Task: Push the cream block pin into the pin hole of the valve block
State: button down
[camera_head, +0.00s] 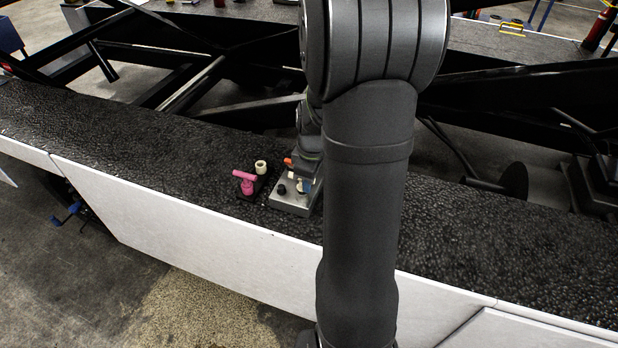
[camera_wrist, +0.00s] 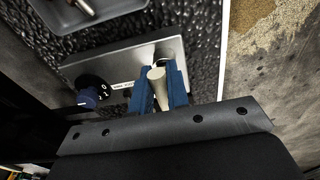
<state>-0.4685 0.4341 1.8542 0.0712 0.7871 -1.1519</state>
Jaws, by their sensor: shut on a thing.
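The cream block pin (camera_wrist: 159,90) is held between the blue fingers of my gripper (camera_wrist: 161,76) in the wrist view. It is over the grey valve block (camera_wrist: 122,64), beside a round feature near the block's edge; I cannot tell whether its far end touches the block. The valve block (camera_head: 290,205) also shows in the head view, on the dark belt, with a cream piece (camera_head: 302,186) at its top. My arm hides much of the gripper there. The pin hole cannot be made out clearly.
A pink T-shaped handle (camera_head: 245,178) and a cream cylinder (camera_head: 260,167) stand left of the block. A grey tray (camera_wrist: 75,22) lies nearby. The belt (camera_head: 130,140) is clear further left.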

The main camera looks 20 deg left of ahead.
jog(key=shift+f, duration=0.65)
jog(key=c, duration=1.3)
grip_release()
jog(key=shift+r, duration=0.1)
notch_tip(320, 180, up, 17)
jog(key=d, duration=0.1)
jog(key=shift+s+d, duration=0.15)
jog(key=shift+s, duration=0.15)
jog(key=shift+r, duration=0.1)
